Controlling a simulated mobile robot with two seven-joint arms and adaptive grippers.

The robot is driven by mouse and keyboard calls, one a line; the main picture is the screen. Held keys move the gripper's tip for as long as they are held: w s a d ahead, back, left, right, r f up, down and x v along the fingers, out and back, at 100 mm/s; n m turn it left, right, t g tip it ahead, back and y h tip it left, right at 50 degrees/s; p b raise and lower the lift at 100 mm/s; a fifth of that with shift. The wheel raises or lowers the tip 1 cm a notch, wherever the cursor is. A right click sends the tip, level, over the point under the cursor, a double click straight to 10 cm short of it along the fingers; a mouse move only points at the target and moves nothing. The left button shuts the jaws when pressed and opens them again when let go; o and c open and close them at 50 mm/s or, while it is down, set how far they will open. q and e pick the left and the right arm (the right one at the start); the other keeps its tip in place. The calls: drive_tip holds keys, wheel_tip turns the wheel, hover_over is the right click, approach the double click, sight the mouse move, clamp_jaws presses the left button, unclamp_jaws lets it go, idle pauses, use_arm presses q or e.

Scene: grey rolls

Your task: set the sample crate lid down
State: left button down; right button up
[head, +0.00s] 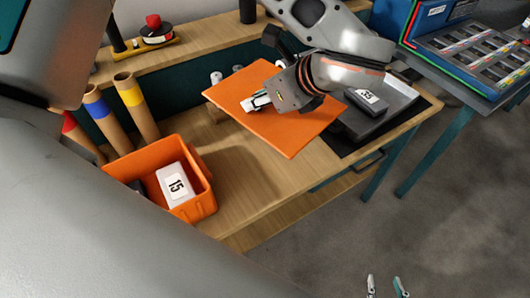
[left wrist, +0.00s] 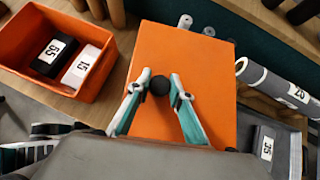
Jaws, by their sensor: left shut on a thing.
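The sample crate lid is a flat orange panel (head: 290,136) with a dark round knob (left wrist: 160,85). My left gripper (head: 256,102) is over the lid, and in the left wrist view its fingers are closed around the knob. The lid appears held above the wooden bench (head: 235,195), with a shadow on the bench to its lower left. The open orange crate (head: 197,207) stands left of the lid and holds a white box marked 15 (head: 174,184) and a dark box marked 55 (left wrist: 55,58). My right gripper (head: 385,286) shows only its two fingertips, apart and empty, at the bottom edge.
A grey container (head: 392,112) on a black mat (head: 425,104) and a dark labelled piece (head: 366,101) are right of the lid. Several cardboard tubes (head: 137,105) stand behind the crate. A blue-edged tray (head: 425,52) is at upper right. Bare bench lies between crate and lid.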

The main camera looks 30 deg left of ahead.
use_arm(q)
drive_tip(key=shift+s+d+r+n+g, duration=0.1)
drive_tip(key=shift+s+r+n+g, duration=0.3)
drive_tip(key=shift+r+n, duration=0.15)
drive_tip(key=shift+s, duration=0.3)
drive_tip(key=shift+g, duration=0.3)
drive_tip(key=shift+f, duration=9.65)
drive_tip(key=c, duration=1.8)
unclamp_jaws()
